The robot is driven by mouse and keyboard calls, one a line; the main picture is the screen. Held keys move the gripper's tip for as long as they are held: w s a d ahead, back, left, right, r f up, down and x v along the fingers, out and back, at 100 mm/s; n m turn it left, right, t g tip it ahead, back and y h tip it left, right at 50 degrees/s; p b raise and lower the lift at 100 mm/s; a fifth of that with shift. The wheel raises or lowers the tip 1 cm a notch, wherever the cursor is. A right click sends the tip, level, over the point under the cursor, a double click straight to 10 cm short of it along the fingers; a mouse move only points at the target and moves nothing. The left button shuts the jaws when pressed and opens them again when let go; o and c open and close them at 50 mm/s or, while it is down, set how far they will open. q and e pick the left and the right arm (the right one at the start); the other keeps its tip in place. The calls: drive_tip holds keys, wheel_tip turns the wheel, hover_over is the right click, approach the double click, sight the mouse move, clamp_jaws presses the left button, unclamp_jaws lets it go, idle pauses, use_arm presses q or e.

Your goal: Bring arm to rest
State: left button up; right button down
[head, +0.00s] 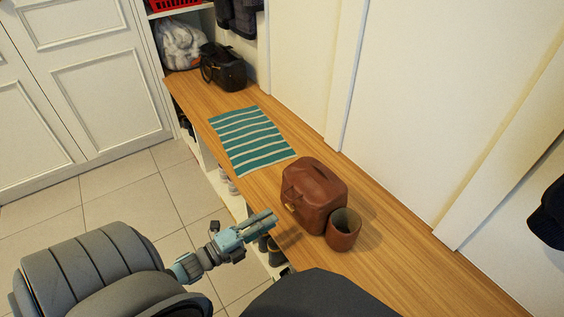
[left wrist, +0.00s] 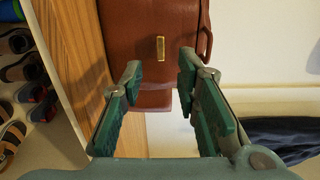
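My left gripper (head: 268,222) is beside the front edge of the wooden bench (head: 190,90), over or near the shoe cubbies. In the left wrist view its two fingers (left wrist: 160,78) stand apart with nothing held between them. Beyond the fingertips is a brown leather bag (head: 314,190) with a brass clasp, which also shows in the left wrist view (left wrist: 150,35). The bag stands upright on the bench, and the gripper is apart from it in the head view. My right gripper is not in view.
A brown cup-like container (head: 344,230) stands against the bag. A teal striped mat (head: 250,138) lies flat on the bench, with a black bag (head: 223,68) behind it. Shoes (left wrist: 20,70) sit in cubbies below. Tiled floor (head: 130,205) is clear at left.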

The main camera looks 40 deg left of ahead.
use_arm(q)
drive_tip(key=v, duration=0.5)
idle(0.3)
